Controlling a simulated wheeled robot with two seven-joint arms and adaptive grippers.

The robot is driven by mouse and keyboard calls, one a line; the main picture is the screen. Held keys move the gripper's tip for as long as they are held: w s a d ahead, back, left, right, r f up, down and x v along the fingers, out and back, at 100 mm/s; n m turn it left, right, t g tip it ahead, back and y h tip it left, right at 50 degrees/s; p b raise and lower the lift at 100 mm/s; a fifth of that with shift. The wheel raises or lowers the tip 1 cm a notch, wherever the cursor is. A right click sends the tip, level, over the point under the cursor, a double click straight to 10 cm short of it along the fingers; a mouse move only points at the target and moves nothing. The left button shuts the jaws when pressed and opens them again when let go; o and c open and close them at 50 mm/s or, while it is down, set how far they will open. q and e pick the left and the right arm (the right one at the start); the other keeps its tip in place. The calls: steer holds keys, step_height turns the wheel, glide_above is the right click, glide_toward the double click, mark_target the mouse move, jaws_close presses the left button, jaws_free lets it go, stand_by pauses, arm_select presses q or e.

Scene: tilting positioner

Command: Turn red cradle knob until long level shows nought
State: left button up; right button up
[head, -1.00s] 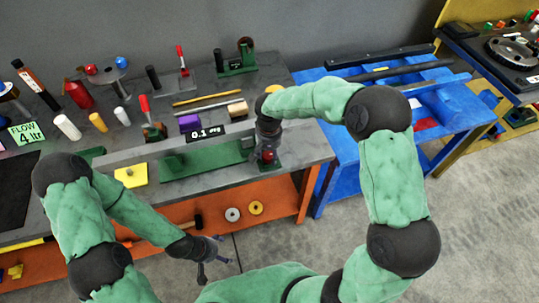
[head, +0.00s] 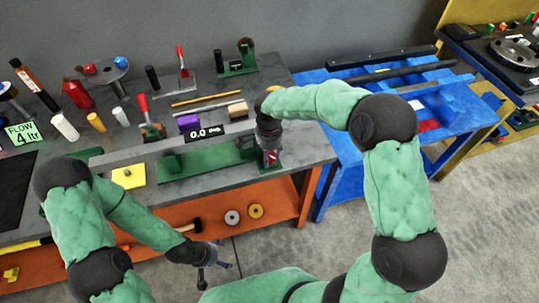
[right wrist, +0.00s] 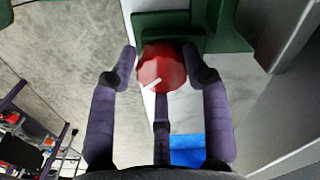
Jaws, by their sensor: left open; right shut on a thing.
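The red cradle knob (right wrist: 160,68) sits between the fingers of my right gripper (right wrist: 163,72) in the right wrist view, with a white mark on its face. My right gripper, seen in the head view (head: 269,156), is shut on this knob at the right end of the green cradle (head: 205,158). The long level (head: 150,147) is a grey bar lying along the cradle, and its display (head: 203,133) reads 0.0 deg. My left gripper (head: 222,262) is open and empty, low in front of the bench.
The grey bench (head: 60,200) carries a yellow pad (head: 128,177), a purple block (head: 188,122), a red-handled clamp (head: 147,115) and several small parts. A blue stand (head: 345,150) with dark bars is on the right. An orange shelf (head: 210,225) lies below the bench.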

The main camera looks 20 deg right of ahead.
steer(key=shift+s+a+f+m, duration=0.2)
steer(key=shift+m, duration=0.2)
steer(key=o, duration=1.1)
steer(key=shift+w+a+r, duration=0.1)
steer(key=shift+w, duration=0.05)
steer(key=shift+r, duration=0.25)
step_height(320, 180, up, 12)
steer(key=shift+f, duration=0.25)
